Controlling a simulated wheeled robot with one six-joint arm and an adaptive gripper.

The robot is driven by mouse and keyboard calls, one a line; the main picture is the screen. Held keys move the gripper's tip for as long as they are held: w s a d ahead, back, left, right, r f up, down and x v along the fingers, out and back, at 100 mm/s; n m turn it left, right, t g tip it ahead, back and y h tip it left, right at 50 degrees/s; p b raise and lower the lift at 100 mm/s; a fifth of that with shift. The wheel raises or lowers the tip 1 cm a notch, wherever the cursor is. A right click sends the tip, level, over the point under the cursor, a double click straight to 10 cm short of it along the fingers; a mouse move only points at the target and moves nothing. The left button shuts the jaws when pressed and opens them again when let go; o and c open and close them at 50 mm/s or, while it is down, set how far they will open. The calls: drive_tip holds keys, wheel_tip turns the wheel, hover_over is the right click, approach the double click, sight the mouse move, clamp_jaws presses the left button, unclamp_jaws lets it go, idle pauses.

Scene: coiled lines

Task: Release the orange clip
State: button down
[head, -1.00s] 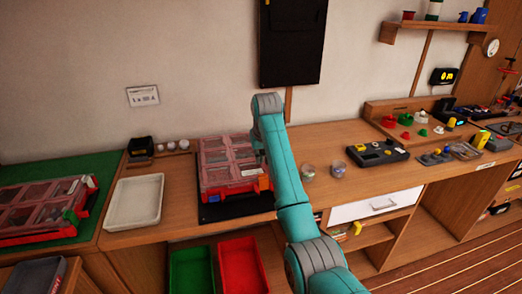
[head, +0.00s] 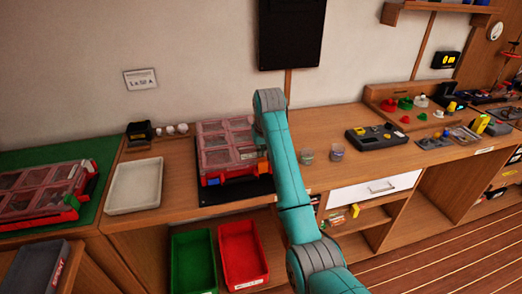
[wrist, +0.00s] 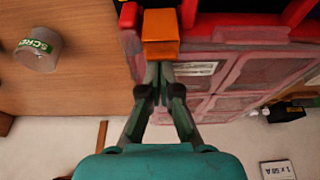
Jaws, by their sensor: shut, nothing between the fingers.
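The orange clip (wrist: 160,35) is a block on the front edge of a red case (wrist: 215,95) with clear lid windows, seen in the wrist view. My gripper (wrist: 160,75) is shut and empty, its fingertips right at the clip's lower edge; I cannot tell whether they touch it. In the head view the red case (head: 228,148) sits on a dark mat (head: 230,192) on the bench.
Two small clear pots (head: 337,151) stand right of my arm. A white tray (head: 135,186) lies left of the case. Another red case (head: 40,195) is on a green mat at the far left. Green (head: 193,262) and red (head: 243,255) bins sit below the bench front.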

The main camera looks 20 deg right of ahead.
idle(0.3)
drive_tip(key=shift+s+t, duration=0.2)
drive_tip(key=shift+t, duration=0.4)
